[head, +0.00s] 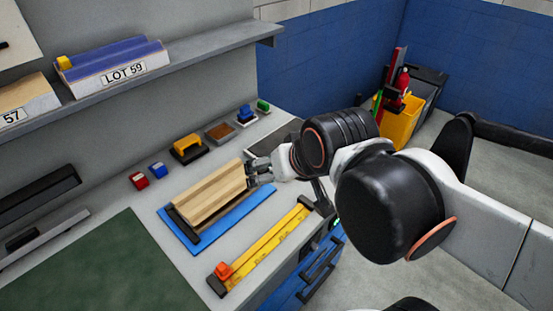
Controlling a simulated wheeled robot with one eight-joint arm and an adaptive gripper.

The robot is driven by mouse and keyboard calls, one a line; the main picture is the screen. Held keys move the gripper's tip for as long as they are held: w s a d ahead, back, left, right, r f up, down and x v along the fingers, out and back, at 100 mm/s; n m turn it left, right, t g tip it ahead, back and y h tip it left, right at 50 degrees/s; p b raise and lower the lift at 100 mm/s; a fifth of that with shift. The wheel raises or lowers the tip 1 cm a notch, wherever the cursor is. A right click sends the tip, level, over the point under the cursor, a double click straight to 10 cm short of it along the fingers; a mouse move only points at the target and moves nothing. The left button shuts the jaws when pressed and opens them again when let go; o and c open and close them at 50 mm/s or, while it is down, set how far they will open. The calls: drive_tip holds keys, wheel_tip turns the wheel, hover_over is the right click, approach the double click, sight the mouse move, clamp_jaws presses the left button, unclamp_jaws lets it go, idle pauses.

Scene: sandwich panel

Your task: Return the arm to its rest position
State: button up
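My gripper (256,171) is at the right end of a pale wooden panel (208,197), close to its edge. I cannot tell whether it touches the panel or whether its fingers are open or shut. My arm reaches in from the right, bent above the front edge of the bench. The panel lies on a blue mat (243,206) with a dark bar along its left end.
A yellow rule (265,245) with an orange slider lies in front of the mat. Behind the mat are a red block (138,181), a blue block (158,170) and a yellow-handled tool (187,147). A shelf (170,66) overhangs the bench. A yellow bucket (402,122) stands behind my arm.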

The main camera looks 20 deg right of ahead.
drive_tip(key=shift+s+d+f+n, duration=0.15)
drive_tip(key=shift+s+d+n, duration=0.1)
drive_tip(key=shift+s+n, duration=0.3)
drive_tip(key=shift+s+d+f+n, duration=0.1)
drive_tip(key=shift+s+d+n, duration=0.2)
drive_tip(key=shift+s, duration=0.35)
drive_tip(key=shift+a, duration=0.1)
